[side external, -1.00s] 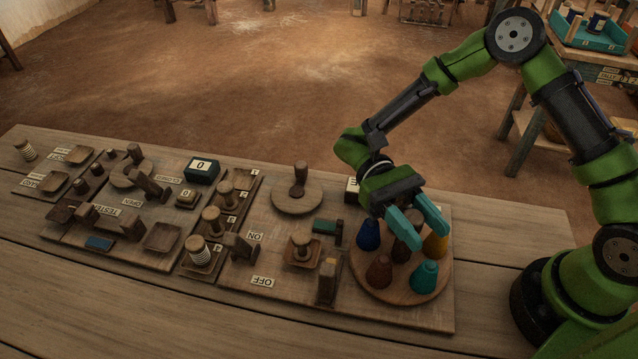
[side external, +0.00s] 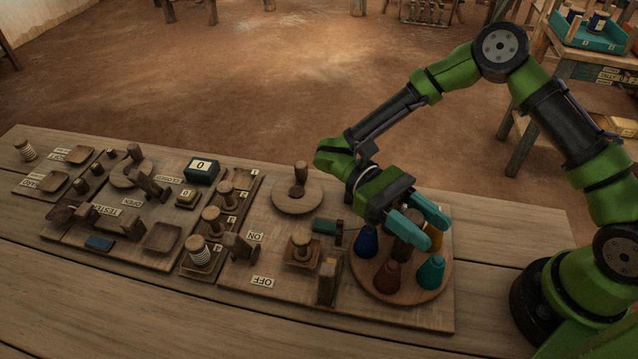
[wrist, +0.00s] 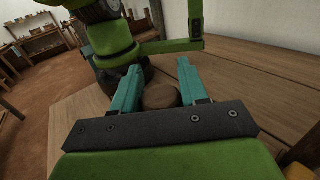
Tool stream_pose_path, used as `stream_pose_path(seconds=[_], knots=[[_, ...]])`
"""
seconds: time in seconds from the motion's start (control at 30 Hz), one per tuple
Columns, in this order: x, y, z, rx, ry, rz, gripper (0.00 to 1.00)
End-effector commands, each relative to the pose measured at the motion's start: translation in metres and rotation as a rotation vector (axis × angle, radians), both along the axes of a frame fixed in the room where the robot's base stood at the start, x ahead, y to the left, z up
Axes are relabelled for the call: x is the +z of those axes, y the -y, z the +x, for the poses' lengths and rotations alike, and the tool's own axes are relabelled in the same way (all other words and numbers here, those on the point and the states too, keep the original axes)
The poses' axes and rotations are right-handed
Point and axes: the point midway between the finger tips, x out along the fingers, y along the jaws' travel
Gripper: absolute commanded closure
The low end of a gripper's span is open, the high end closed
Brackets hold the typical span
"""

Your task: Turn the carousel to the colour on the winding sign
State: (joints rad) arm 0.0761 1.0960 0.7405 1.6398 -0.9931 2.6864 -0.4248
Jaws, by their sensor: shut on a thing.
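The carousel (side external: 408,288) is a round wooden disc at the right end of the board in the side external view. It bears a blue cone (side external: 366,243), a red-brown cone (side external: 386,276), a teal cone (side external: 431,272) and a yellow cone (side external: 434,236). My gripper (side external: 422,232) is over its centre, shut on the brown central knob (side external: 402,250). The knob's round top (wrist: 161,97) shows between both teal fingers (wrist: 158,92) in the wrist view. The winding sign cannot be read; my gripper covers the spot behind the carousel.
Left of the carousel stand an upright wooden block (side external: 328,281), a spool in a tray (side external: 301,247) and a round disc with a knob (side external: 297,196). The ON label (side external: 256,236) and OFF label (side external: 262,281) lie farther left. The table's front strip is clear.

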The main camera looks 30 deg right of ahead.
Motion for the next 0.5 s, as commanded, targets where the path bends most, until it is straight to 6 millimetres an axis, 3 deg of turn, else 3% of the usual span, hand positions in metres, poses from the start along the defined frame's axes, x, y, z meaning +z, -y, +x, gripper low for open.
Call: stream_pose_path(seconds=[0.03,0.17,0.5], knots=[[-0.0012,0.0000,0.0003,0.001,0.002,0.005,0.55],[-0.0009,-0.0001,0.0001,0.000,0.002,0.003,0.36],[0.0029,0.0001,0.0000,0.000,0.002,0.002,0.36]])
